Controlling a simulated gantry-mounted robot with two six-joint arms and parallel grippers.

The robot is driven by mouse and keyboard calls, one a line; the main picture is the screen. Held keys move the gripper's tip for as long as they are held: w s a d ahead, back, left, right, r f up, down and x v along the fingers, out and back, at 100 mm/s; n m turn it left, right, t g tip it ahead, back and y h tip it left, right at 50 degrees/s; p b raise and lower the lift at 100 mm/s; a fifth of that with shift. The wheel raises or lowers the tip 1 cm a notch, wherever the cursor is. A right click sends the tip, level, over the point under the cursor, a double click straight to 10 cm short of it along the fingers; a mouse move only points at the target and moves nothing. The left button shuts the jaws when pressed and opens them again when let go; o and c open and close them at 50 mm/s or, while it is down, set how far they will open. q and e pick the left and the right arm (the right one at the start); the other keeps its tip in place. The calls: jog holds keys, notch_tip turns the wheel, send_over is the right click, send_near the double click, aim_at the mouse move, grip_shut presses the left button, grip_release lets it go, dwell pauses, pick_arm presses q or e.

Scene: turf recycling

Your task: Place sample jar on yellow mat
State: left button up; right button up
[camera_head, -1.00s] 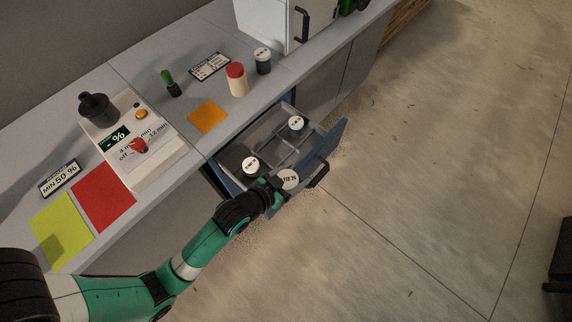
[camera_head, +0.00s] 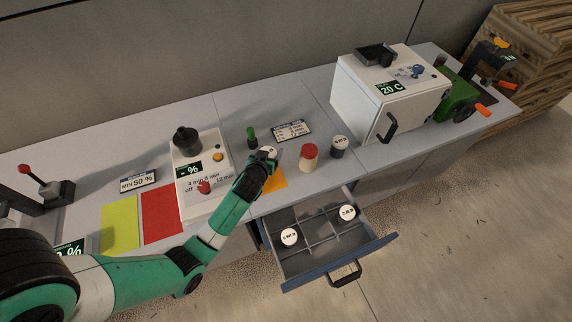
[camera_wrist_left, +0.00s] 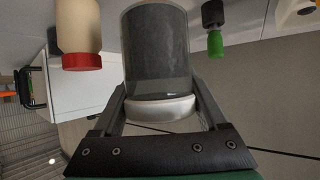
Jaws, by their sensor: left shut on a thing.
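My left gripper (camera_head: 265,160) is shut on a sample jar with a white lid (camera_head: 269,151), at the orange mat (camera_head: 275,183) on the counter. In the left wrist view the dark grey jar (camera_wrist_left: 156,55) sits between the two fingers. I cannot tell whether the jar touches the counter. The yellow mat (camera_head: 120,224) lies bare at the left of the counter, beside the red mat (camera_head: 162,213). My right gripper is not in view.
Two other jars (camera_head: 289,237) (camera_head: 347,212) stand in the open drawer (camera_head: 322,262). A red-lidded bottle (camera_head: 309,158), another white-lidded jar (camera_head: 339,147) and a green-handled tool (camera_head: 251,136) stand near the gripper. A white control box (camera_head: 190,165) lies between gripper and red mat.

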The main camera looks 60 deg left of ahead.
pick_arm(q)
jog(key=shift+a, duration=0.1)
dwell(0.3)
notch_tip(320, 180, down, 8)
jog(key=b, duration=0.7)
jog(key=shift+f+b, duration=0.3)
jog(key=shift+b, duration=0.25)
jog(key=o, duration=1.4)
jog(key=shift+s, duration=0.1)
jog(key=p+v, duration=0.3)
jog(key=v, duration=0.8)
jog(key=shift+s+d+r+p, duration=0.1)
jog(key=shift+d+r+p, duration=0.15)
jog(key=shift+p, duration=0.1)
